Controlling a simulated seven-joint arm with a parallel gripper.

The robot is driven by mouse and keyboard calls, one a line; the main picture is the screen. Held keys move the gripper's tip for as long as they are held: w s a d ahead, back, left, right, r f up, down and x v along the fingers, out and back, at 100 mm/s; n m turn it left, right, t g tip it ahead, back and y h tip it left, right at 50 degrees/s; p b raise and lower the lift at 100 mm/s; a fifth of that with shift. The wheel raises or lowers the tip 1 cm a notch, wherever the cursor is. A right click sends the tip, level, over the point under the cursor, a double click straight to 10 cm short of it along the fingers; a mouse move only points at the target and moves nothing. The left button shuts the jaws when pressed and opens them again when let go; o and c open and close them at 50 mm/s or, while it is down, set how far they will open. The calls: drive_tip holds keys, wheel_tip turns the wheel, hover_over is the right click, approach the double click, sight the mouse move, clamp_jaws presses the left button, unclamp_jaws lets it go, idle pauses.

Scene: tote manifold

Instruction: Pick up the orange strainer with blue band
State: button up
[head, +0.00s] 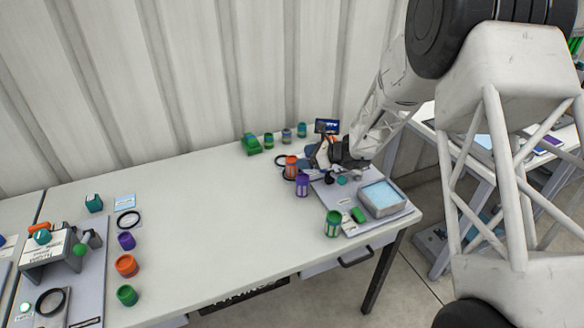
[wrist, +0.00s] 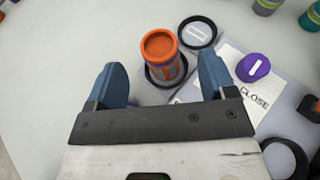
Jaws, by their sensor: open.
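The orange strainer with blue band (wrist: 160,52) stands upright in the wrist view, with a black ring around or beneath its base. It also shows in the head view (head: 291,168), at the left edge of the grey board. My gripper (wrist: 160,66) is open, with its two blue fingers apart on the left and right of the strainer. I cannot tell how far the strainer sits between them. In the head view my gripper (head: 317,153) is close to the strainer, on its right.
A purple strainer (head: 302,187) stands just in front, and a green one (head: 333,224) nearer the table edge. A tray of blue liquid (head: 381,196) sits on the board. Several small containers stand behind. The table's middle (head: 210,220) is clear.

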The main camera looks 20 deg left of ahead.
sight(293, 159)
drive_tip(key=shift+a, duration=0.1)
drive_tip(key=shift+x, duration=2.55)
drive_tip(key=shift+s+f, duration=0.1)
drive_tip(key=shift+c, duration=0.4)
drive_tip(key=c, duration=1)
wheel_tip(293, 159, up, 18)
